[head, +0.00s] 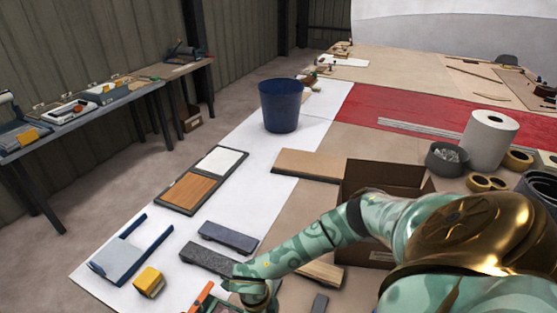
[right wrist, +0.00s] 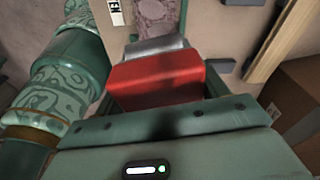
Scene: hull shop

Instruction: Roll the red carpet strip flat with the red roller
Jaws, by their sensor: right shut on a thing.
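In the right wrist view my right gripper (right wrist: 158,100) is shut on a red block-like thing with a grey front edge, which I take for the red roller (right wrist: 155,80). Its underside and any drum are hidden. In the head view my right arm reaches from the right to the bottom edge, its wrist (head: 252,290) low over the table and its jaws mostly cut off. A broad red band (head: 420,108) lies across the far table. I cannot tell whether it is the red carpet strip, and no narrower red strip shows. My left gripper is not in view.
An orange bar (head: 200,297) lies left of my wrist. Grey speckled blocks (head: 228,237), a yellow block (head: 149,282) and a framed tray (head: 180,208) stand on the white sheet. Behind are a blue bin (head: 280,106) and an open cardboard box (head: 375,177).

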